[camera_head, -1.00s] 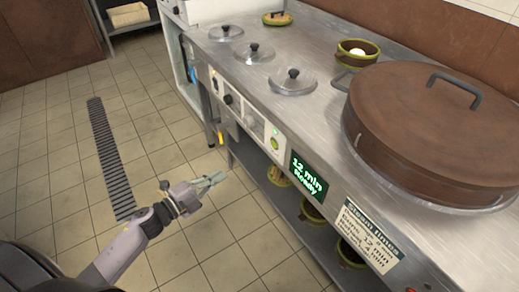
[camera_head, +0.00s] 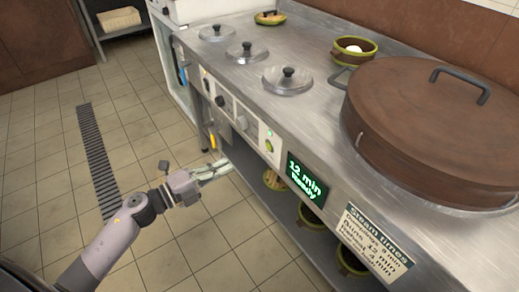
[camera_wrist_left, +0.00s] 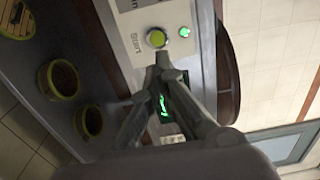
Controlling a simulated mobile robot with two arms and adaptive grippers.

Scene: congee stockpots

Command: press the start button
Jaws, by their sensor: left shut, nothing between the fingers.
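The start button (camera_head: 268,145) is a round yellow-green button on the light control panel on the front of the steel counter. In the left wrist view the start button (camera_wrist_left: 156,38) has a dark ring and the label "Start" beside it. My left gripper (camera_head: 230,167) is shut and empty, low in front of the panel. In the left wrist view the fingertips of my left gripper (camera_wrist_left: 163,62) appear just below the button; I cannot tell the gap, but no contact shows. My right gripper is not in view.
A small green light (camera_head: 268,133) glows by the button. A lit display (camera_head: 304,179) reads "12 min". A large brown lid (camera_head: 425,125) and several smaller steel lids sit on the counter. Pots (camera_head: 310,217) stand on the shelf below. Floor to the left is clear.

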